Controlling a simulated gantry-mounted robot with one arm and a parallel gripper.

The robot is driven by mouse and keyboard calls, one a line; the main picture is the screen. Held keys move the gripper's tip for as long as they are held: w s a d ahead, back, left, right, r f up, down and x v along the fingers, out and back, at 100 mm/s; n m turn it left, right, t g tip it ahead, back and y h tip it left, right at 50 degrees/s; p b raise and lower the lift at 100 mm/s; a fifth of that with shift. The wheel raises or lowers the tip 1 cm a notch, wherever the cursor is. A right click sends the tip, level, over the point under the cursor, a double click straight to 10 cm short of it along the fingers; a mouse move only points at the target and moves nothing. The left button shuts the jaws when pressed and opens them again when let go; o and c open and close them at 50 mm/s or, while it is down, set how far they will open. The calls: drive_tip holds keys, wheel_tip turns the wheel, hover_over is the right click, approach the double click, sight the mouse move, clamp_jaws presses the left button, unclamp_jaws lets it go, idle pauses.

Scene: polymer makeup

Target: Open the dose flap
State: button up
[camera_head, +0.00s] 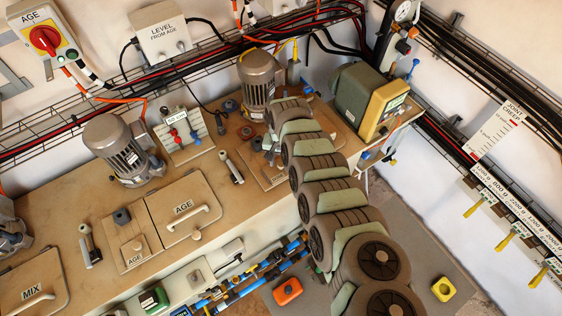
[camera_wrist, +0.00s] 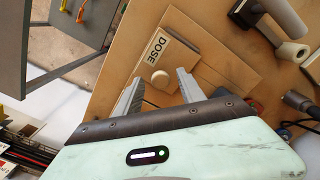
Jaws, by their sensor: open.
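In the head view part of the dose flap (camera_head: 268,172) shows beside my arm, which hides the rest; the fingers are not clear there.
Left of my arm lie an AGE lid (camera_head: 183,209) and a small AGE flap (camera_head: 127,244). A grey motor (camera_head: 259,78) and a green-yellow pump box (camera_head: 368,102) stand at the back. In the wrist view a pale-ended fitting (camera_wrist: 292,52) is at the right.

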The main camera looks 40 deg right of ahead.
clamp_jaws()
idle(0.4)
idle(1.0)
